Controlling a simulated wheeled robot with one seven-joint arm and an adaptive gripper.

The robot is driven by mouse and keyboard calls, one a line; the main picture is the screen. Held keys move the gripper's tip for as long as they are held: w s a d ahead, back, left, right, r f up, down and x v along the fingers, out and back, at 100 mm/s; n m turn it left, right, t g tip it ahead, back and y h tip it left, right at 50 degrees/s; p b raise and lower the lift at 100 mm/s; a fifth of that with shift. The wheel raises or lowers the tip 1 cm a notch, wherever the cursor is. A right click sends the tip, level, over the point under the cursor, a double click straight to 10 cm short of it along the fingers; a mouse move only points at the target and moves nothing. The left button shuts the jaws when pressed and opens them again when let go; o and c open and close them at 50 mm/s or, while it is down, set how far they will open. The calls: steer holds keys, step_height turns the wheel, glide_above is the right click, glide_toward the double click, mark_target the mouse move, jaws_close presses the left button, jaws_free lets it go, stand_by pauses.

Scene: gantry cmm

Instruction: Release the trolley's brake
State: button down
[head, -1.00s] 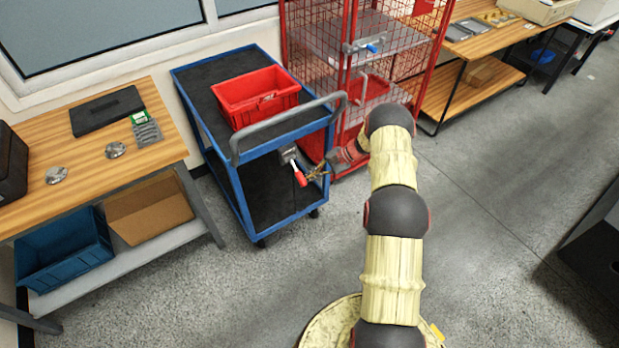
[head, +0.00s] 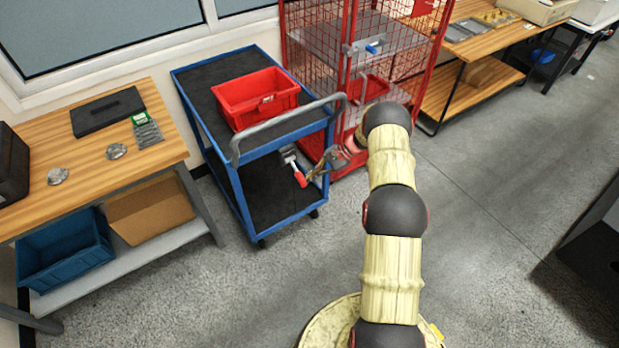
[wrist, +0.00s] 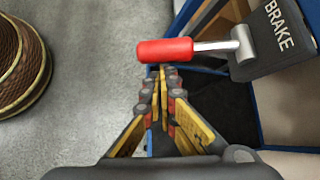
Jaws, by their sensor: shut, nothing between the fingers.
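The blue trolley (head: 224,172) with dark shelves stands beside the wooden bench. Its brake lever has a red grip (head: 300,179) on a metal rod, hanging downward from a grey bracket (head: 288,154) in the head view. In the wrist view the red grip (wrist: 165,50) lies across the picture, and the dark block (wrist: 275,40) at the rod's end reads BRAKE. My gripper (wrist: 162,70) is shut and empty, its fingertips right by the red grip; I cannot tell whether they touch it. In the head view my gripper (head: 312,174) is just right of the grip.
A red bin (head: 256,96) sits on the trolley's top shelf, and a grey push handle (head: 290,118) arches above the brake. A red mesh cage (head: 365,60) stands close behind at the right. Floor at the front is clear.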

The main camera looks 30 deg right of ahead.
steer(key=r+p, duration=0.1)
steer(key=r, duration=0.1)
steer(key=s+r+g+p, duration=0.1)
steer(key=r, duration=0.1)
steer(key=r+m+g+p, duration=0.1)
steer(key=r, duration=0.1)
steer(key=shift+s+r, duration=0.1)
steer(key=shift+s, duration=0.2)
steer(key=shift+w+r+p, duration=0.2)
steer(key=shift+r+p, duration=0.05)
steer(key=shift+r, duration=0.5)
steer(key=shift+w+r+p, duration=0.15)
steer(key=shift+r+p, duration=0.1)
steer(key=shift+r, duration=0.6)
step_height(320, 180, down, 3)
steer(key=s+d+b, duration=0.1)
steer(key=d, duration=0.2)
steer(key=w+d+r+p, duration=0.1)
steer(key=w+d+r, duration=0.2)
steer(key=d+r, duration=0.2)
steer(key=shift+d+r, duration=0.35)
steer(key=shift+d, duration=0.1)
